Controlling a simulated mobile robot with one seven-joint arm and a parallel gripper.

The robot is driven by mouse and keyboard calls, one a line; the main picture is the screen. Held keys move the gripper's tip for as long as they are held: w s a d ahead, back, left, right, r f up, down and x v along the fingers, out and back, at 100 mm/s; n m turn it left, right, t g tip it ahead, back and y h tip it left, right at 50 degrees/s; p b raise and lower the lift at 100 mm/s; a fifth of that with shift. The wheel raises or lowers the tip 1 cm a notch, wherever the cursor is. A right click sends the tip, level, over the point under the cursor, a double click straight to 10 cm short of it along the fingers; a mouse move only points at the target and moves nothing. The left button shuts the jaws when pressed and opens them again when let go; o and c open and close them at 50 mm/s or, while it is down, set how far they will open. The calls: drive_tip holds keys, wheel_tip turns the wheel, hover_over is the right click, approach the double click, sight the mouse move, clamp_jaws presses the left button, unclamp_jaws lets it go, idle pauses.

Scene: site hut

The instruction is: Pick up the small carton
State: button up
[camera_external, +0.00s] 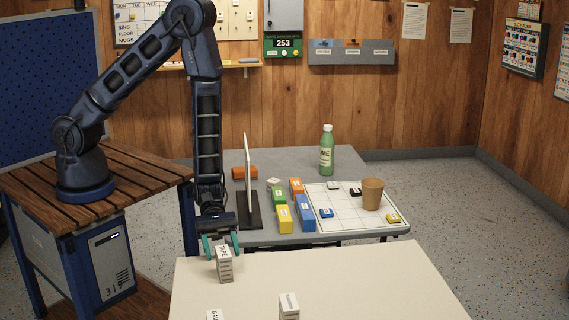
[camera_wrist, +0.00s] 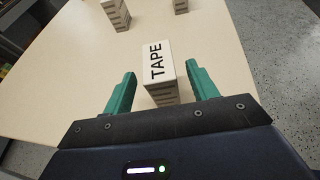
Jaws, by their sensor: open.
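A small white carton with grey-striped sides and the word TAPE on top (camera_external: 224,268) stands on the cream table at its back left. In the wrist view the TAPE carton (camera_wrist: 157,68) is upright, just ahead of and between the fingertips. My gripper (camera_external: 221,246) is open above the carton, with its green fingers on either side of it. In the wrist view my gripper (camera_wrist: 160,82) shows a gap on each side of the carton. I cannot tell whether the fingers reach below its top.
Two similar cartons stand on the cream table (camera_external: 390,275), one in the middle (camera_external: 289,306) and one at the front edge of view (camera_external: 214,315). Behind, a grey table holds coloured blocks (camera_external: 305,216), a green bottle (camera_external: 327,150) and a brown cup (camera_external: 372,194). The cream table's right side is clear.

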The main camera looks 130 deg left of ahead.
sight(226, 268)
drive_tip(key=shift+x, duration=1.5)
drive_tip(key=c, duration=1.1)
drive_tip(key=shift+o, duration=0.2)
wheel_tip(226, 268, up, 20)
